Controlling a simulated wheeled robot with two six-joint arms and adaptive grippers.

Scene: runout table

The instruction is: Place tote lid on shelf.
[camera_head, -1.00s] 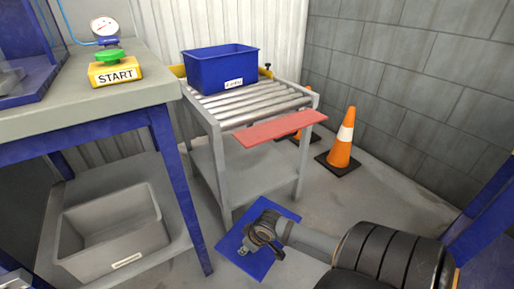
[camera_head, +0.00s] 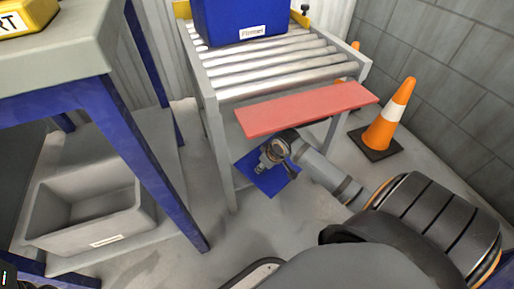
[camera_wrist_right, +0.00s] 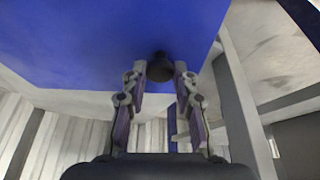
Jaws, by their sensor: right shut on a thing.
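The blue square tote lid (camera_head: 262,178) is in my right gripper (camera_head: 272,155), low in front of the roller table and under its red front plate. In the right wrist view, the lid (camera_wrist_right: 100,40) fills the upper part, and the fingers (camera_wrist_right: 160,78) are shut on its dark round knob (camera_wrist_right: 160,66). In the head view the lid overlaps the space between the table's front legs. Whether it touches the table's lower shelf cannot be told, as lid and arm hide most of that shelf.
A labelled blue tote (camera_head: 240,22) stands on the rollers (camera_head: 275,72). The red plate (camera_head: 305,108) juts out above the lid. An orange cone (camera_head: 388,122) stands right. A grey bin (camera_head: 90,208) sits on the left bench's lower shelf. A grey table leg (camera_wrist_right: 238,110) is close right of the fingers.

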